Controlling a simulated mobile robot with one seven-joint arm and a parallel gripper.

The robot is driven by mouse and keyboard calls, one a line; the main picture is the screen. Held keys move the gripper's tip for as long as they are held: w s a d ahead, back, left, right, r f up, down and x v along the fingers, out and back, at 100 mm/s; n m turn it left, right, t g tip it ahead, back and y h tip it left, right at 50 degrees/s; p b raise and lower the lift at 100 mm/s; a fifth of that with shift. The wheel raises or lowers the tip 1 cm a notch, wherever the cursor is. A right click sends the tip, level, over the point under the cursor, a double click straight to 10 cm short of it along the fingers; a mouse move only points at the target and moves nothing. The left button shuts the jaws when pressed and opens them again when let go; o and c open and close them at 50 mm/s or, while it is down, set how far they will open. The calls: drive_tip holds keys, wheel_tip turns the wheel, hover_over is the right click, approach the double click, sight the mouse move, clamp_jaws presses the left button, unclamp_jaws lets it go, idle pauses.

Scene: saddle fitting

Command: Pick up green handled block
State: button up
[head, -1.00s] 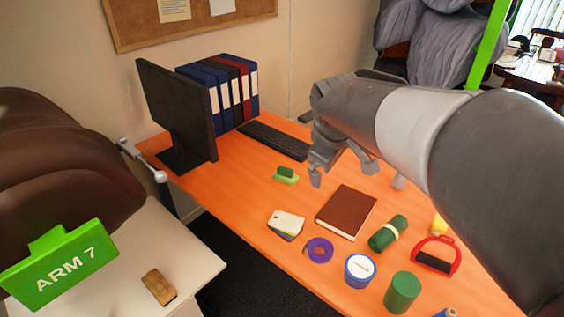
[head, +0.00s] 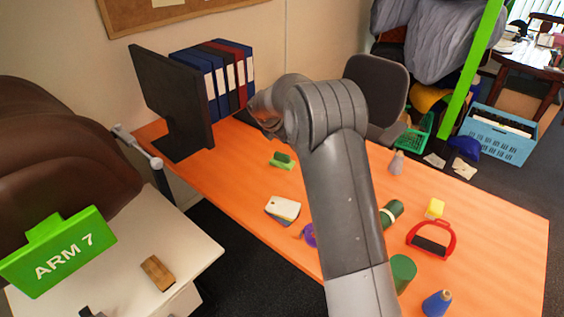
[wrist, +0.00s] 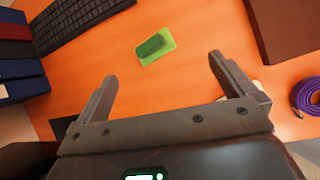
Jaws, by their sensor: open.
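The green handled block (head: 282,160) lies on the orange desk (head: 235,165), a light green base with a darker green grip on top. In the wrist view the block (wrist: 155,46) lies on the desk beyond my fingertips, roughly midway between them. My gripper (wrist: 164,72) is open and empty, with its two fingers spread wide. The block is apart from both fingers. In the head view my arm's bent wrist hides the gripper's fingers.
A monitor (head: 172,100), binders (head: 215,75) and a keyboard (wrist: 75,18) stand near the block. White tags (head: 283,208), a purple tape roll (wrist: 306,97), a brown book (wrist: 288,25) and a red-handled tool (head: 432,240) lie on the desk. Bare desk surrounds the block.

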sight(280, 156)
drive_tip(key=w+f+n, duration=0.1)
drive_tip(key=w+f, duration=0.2)
drive_tip(key=f, duration=0.2)
drive_tip(key=w+f+n, duration=0.1)
drive_tip(key=w+f, duration=0.2)
drive_tip(key=f, duration=0.3)
drive_tip(key=w+d+f+n, duration=0.1)
drive_tip(key=w+f, duration=0.1)
drive_tip(key=f, duration=0.4)
drive_tip(key=shift+w+n, duration=0.3)
drive_tip(key=shift+w, duration=0.1)
drive_tip(key=shift+c, duration=0.3)
drive_tip(key=c, duration=0.6)
drive_tip(key=shift+c, duration=0.3)
drive_tip(key=shift+r, duration=0.2)
